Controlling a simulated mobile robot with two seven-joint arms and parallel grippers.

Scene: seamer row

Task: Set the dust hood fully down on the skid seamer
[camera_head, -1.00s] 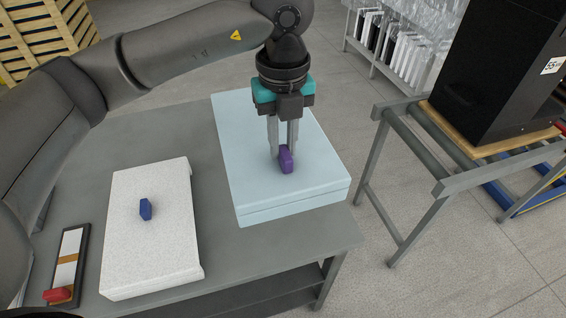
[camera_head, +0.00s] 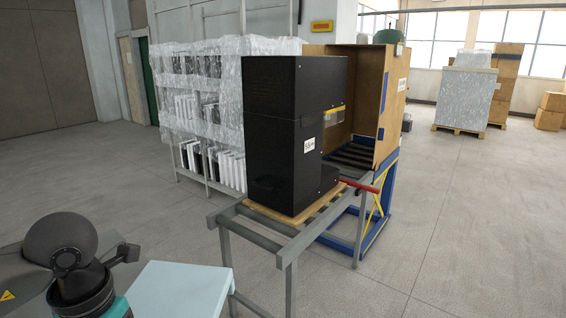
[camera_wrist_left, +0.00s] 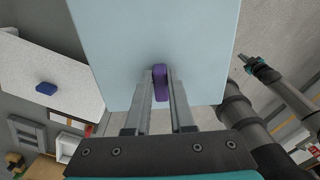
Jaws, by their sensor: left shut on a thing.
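A pale blue box-shaped cover (camera_head: 178,290), likely the dust hood, shows only its far end at the bottom of the head view. In the left wrist view its flat top (camera_wrist_left: 190,35) carries a purple grip (camera_wrist_left: 160,84). My left gripper (camera_wrist_left: 160,90) is shut on that grip; its fingers are below the head view. A tall black machine (camera_head: 275,150), possibly the skid seamer, stands upright on a wooden board (camera_head: 320,208) on a roller stand, apart from the cover. My right gripper (camera_wrist_left: 250,62) shows small at the right of the wrist view; its fingers are unclear.
The roller stand's grey frame (camera_head: 288,262) stands just beyond the cover. Behind the machine are an open brown cabinet (camera_head: 390,95) on a blue frame and a plastic-wrapped rack (camera_head: 200,100). A white slab (camera_wrist_left: 45,65) with a blue grip lies left of the cover.

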